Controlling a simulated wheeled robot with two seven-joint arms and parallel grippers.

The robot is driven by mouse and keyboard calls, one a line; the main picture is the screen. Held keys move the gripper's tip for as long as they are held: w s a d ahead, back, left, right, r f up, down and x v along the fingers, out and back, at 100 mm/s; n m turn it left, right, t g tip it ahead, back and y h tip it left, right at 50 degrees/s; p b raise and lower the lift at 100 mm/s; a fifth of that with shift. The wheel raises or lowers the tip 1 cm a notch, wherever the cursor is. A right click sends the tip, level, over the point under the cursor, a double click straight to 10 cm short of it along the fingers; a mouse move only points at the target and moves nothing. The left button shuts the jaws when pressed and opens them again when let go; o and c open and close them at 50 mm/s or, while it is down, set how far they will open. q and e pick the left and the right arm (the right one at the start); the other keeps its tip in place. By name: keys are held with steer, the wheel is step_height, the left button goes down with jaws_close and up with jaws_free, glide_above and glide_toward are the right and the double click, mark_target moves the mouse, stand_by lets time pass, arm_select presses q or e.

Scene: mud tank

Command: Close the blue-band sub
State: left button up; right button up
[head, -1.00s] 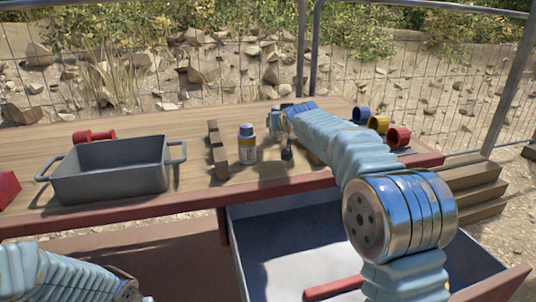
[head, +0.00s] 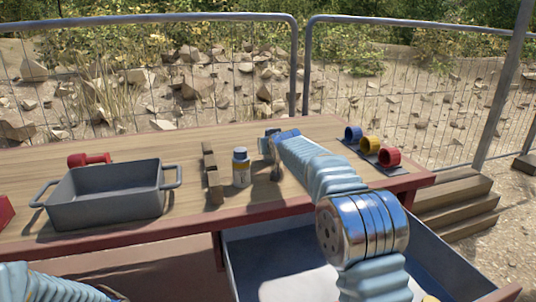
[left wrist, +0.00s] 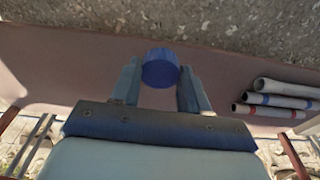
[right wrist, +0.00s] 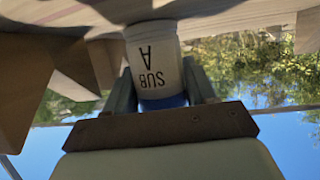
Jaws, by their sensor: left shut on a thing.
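A blue cap (left wrist: 159,71) sits between the fingertips of my left gripper (left wrist: 161,66), which is shut on it. My left forearm shows at the lower left of the head view; that gripper is outside it. In the right wrist view a white sub (right wrist: 152,52) marked "SUB A", its label upside down in the picture, stands between the fingers of my right gripper (right wrist: 158,66). Its blue part (right wrist: 165,101) is towards my palm.
A grey handled tub (head: 105,193) is at the left. Blue (head: 353,133), yellow (head: 369,144) and red (head: 389,156) cups lie at the right. Several banded tubes (left wrist: 285,90) lie below.

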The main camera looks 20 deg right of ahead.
steer(key=c, duration=0.7)
steer(key=shift+r, duration=0.1)
